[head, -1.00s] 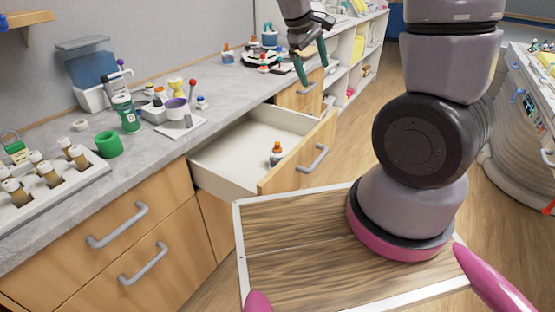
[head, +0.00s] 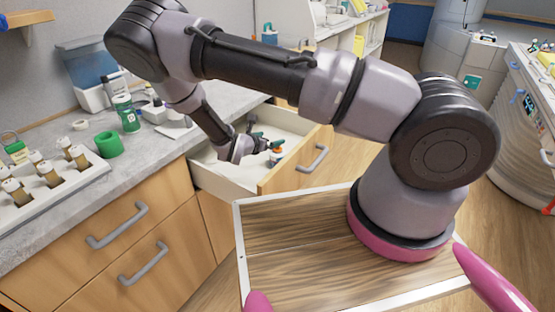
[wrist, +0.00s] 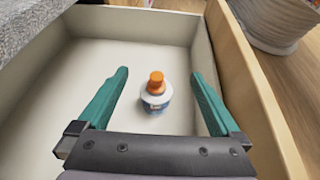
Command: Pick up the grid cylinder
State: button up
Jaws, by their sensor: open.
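A small bottle (wrist: 155,98) with an orange cap and a white-and-blue label stands upright inside the open drawer (wrist: 95,55). It is the only thing I see in the drawer, and I cannot make out a grid pattern on it. In the head view the bottle (head: 277,151) is partly hidden by my gripper (head: 265,141). In the wrist view my gripper (wrist: 158,76) is open and empty, with its green fingers on either side of the bottle and apart from it.
The drawer floor around the bottle is bare.

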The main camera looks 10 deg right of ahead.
send_near(277, 153)
jog(key=shift+n, duration=0.3)
jog(key=x, duration=0.5)
jog(key=shift+w+a+f, duration=0.15)
jog(key=shift+a+f, duration=0.2)
jog(key=shift+w+d+f, duration=0.1)
jog(key=shift+w+f, duration=0.1)
jog(key=shift+f, duration=0.1)
jog(key=shift+x, duration=3.5)
jog(key=shift+r, duration=0.15)
jog(key=c, duration=1.5)
